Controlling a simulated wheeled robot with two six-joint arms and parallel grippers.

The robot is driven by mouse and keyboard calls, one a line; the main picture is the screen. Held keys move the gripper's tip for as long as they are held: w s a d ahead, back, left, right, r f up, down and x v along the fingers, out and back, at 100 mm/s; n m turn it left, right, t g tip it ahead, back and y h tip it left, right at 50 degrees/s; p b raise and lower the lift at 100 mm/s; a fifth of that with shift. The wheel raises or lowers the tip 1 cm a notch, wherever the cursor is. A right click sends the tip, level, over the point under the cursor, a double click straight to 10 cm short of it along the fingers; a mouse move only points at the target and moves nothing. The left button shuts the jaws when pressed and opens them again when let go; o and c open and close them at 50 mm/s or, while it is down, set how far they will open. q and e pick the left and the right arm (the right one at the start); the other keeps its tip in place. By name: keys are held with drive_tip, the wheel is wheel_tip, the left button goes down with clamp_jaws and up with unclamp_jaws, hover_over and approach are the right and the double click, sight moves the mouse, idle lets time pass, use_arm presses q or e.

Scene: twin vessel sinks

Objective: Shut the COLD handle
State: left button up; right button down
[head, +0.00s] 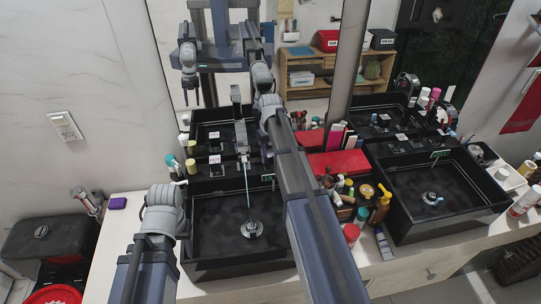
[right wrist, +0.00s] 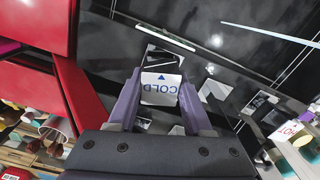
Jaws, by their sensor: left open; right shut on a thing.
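The COLD handle (right wrist: 162,90), with a white label and blue lettering, sits between the two purple fingers of my right gripper (right wrist: 158,98) in the right wrist view, and the gripper is shut on it. In the head view my right arm reaches over the left sink and hides this handle and the fingers. The left faucet's thin water stream (head: 247,184) falls into the left basin. The HOT label (head: 215,159) stands left of the faucet. My left arm is at the lower left; its gripper shows in the mirror, pointing down, open and empty.
The left sink (head: 200,262) is a black box basin. Red boxes (head: 340,163) and several bottles stand between it and the right sink (head: 455,228). More bottles (head: 172,164) stand at its left. A purple block (head: 118,203) lies on the white counter.

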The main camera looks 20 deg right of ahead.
drive_tip(key=shift+m, duration=1.6)
drive_tip(key=shift+c, duration=1.6)
unclamp_jaws()
use_arm(q)
drive_tip(key=shift+r, duration=0.1)
use_arm(e)
wheel_tip(320, 180, up, 8)
drive_tip(key=p, duration=0.8)
use_arm(q)
wheel_tip(320, 180, up, 8)
drive_tip(key=shift+f, duration=0.2)
use_arm(e)
drive_tip(key=shift+f, duration=0.1)
drive_tip(key=shift+f, duration=0.1)
